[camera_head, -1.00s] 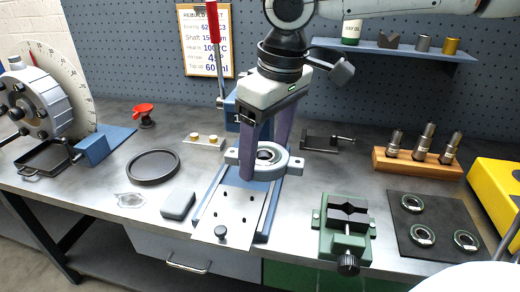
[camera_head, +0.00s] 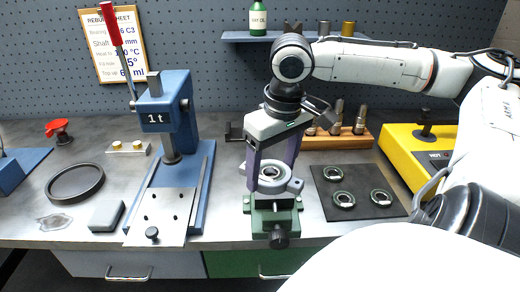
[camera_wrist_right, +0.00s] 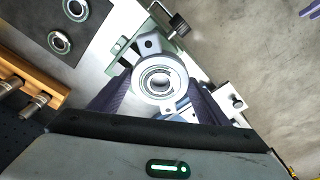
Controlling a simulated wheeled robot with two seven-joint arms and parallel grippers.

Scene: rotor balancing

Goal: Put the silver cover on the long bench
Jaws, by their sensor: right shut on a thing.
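My right gripper (camera_head: 271,176) is shut on the silver cover (camera_head: 284,188), a round light-grey housing with side ears and a bearing ring in its middle. The right wrist view shows the cover (camera_wrist_right: 158,80) between my two dark purple fingers. In the head view the cover is over the green vise (camera_head: 272,217) and hides part of its top; I cannot tell whether they touch. The long bench (camera_head: 228,192) is the grey metal worktop under everything. My left gripper is not in view.
A blue press (camera_head: 172,120) stands left of the vise. A dark mat (camera_head: 350,205) with bearing rings lies to the right, with a wooden rack (camera_head: 345,140) behind and a yellow device (camera_head: 410,150) farther right. A black ring (camera_head: 75,197) and grey block (camera_head: 106,216) lie left.

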